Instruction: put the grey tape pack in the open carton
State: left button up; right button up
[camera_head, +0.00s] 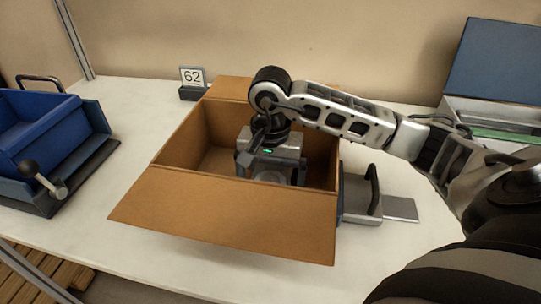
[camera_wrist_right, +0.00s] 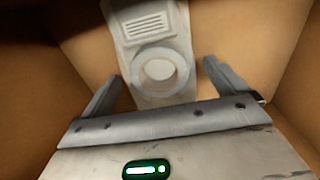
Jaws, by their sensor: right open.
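The open carton (camera_head: 215,215) is brown cardboard and stands in the middle of the table, its front flap folded outward. My right gripper (camera_head: 270,178) reaches down inside it, towards its right side. In the right wrist view the gripper (camera_wrist_right: 164,70) is open, with its two fingers spread apart. The grey tape pack (camera_wrist_right: 150,30), a pale grey block with a ring-shaped reel and a slotted label, is inside the carton just beyond and between the fingertips. A gap shows on both sides of it. I cannot tell whether it rests flat on the carton floor. My left gripper is not in view.
A blue bin (camera_head: 35,130) with a lever stands at the left. A number 62 sign (camera_head: 193,80) is behind the carton. A dark-handled metal device (camera_head: 365,200) sits close against the carton's right side. A blue-lidded box (camera_head: 495,75) is at the back right.

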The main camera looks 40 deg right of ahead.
aim_at(270, 179)
notch_tip(270, 179, up, 12)
dwell(0.4)
dwell(0.3)
